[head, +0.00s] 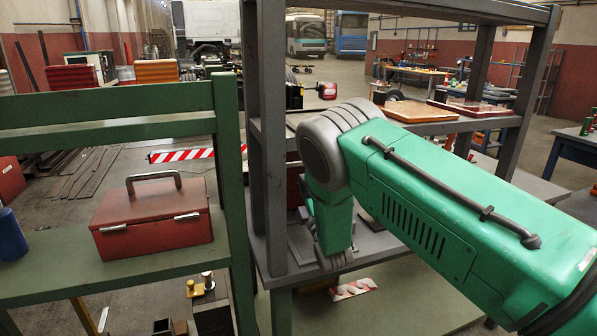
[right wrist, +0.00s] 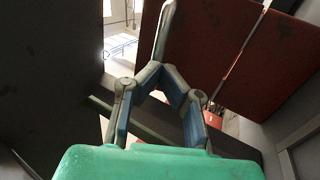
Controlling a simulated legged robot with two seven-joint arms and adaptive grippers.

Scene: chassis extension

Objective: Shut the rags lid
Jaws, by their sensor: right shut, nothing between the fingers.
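No rags label can be read in either view. In the right wrist view a large dark red panel (right wrist: 215,40) stands just past my fingers, with a second red surface (right wrist: 285,60) to its right across a narrow gap. They may be the lid and its box; I cannot tell for sure. In the head view a red box (head: 293,185) is mostly hidden behind the grey post and my right arm. My right gripper (right wrist: 163,35) is shut and empty, its fingertips close to the red panel; contact cannot be told. My left gripper is out of view.
A closed red toolbox (head: 152,217) with a grey handle sits on the green shelf (head: 60,275) at left. The grey rack's post (head: 266,130) stands close beside my right arm. A wooden tray (head: 418,112) lies on the upper grey shelf. Dark boards border the wrist view.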

